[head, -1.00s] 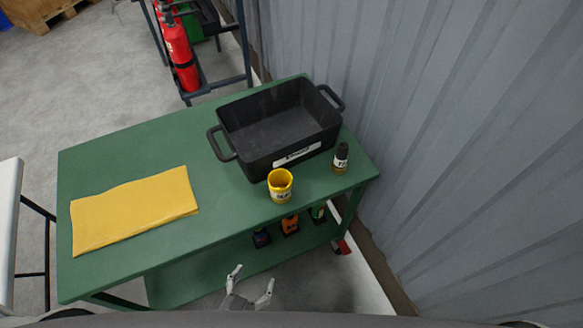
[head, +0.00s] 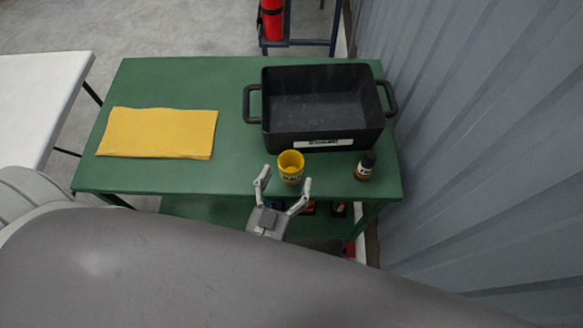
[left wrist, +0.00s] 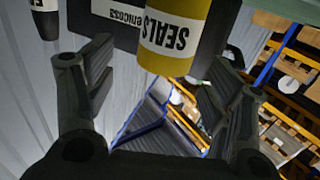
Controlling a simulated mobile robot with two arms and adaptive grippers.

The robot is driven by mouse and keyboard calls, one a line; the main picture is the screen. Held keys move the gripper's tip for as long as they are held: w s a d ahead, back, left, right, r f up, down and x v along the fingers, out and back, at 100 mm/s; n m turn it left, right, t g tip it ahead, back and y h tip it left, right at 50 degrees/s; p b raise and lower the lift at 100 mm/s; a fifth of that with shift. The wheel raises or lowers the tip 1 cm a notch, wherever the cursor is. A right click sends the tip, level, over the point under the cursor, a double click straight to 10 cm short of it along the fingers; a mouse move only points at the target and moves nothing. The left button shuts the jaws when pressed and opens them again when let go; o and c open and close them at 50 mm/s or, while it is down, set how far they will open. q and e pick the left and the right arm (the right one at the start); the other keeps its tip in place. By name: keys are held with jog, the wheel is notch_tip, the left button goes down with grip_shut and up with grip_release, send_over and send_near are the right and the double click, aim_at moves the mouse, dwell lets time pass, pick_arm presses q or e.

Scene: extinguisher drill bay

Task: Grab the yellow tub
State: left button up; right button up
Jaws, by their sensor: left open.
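The yellow tub (head: 291,166) stands upright on the green table near its front edge, just in front of the black bin. My left gripper (head: 283,183) is open at the table's front edge, its fingers spread on either side of the tub's near side. In the left wrist view the tub (left wrist: 174,38), with a white label reading "SEALS", shows beyond and between the open fingers (left wrist: 158,85). I cannot tell whether a finger touches it. My right gripper is not in view.
The black bin (head: 322,137) with side handles stands behind the tub. A small dark bottle (head: 365,166) stands to its right. A folded yellow cloth (head: 158,133) lies on the left of the green table (head: 232,170). A corrugated wall (head: 480,130) rises on the right.

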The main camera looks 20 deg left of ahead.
aim_at(287, 173)
pick_arm(q)
jog(key=shift+w, duration=0.35)
jog(key=w, duration=0.2)
jog(key=w+p, duration=0.1)
jog(key=w, duration=0.1)
jog(key=shift+w+a+f, duration=0.1)
jog(key=shift+a, duration=0.15)
jog(key=shift+w+f, duration=0.1)
jog(key=shift+w, duration=0.2)
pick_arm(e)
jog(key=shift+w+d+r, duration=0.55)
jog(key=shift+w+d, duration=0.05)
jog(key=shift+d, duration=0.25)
pick_arm(q)
jog(key=shift+c, duration=0.2)
jog(key=c, duration=0.9)
jog(key=shift+c, duration=1.3)
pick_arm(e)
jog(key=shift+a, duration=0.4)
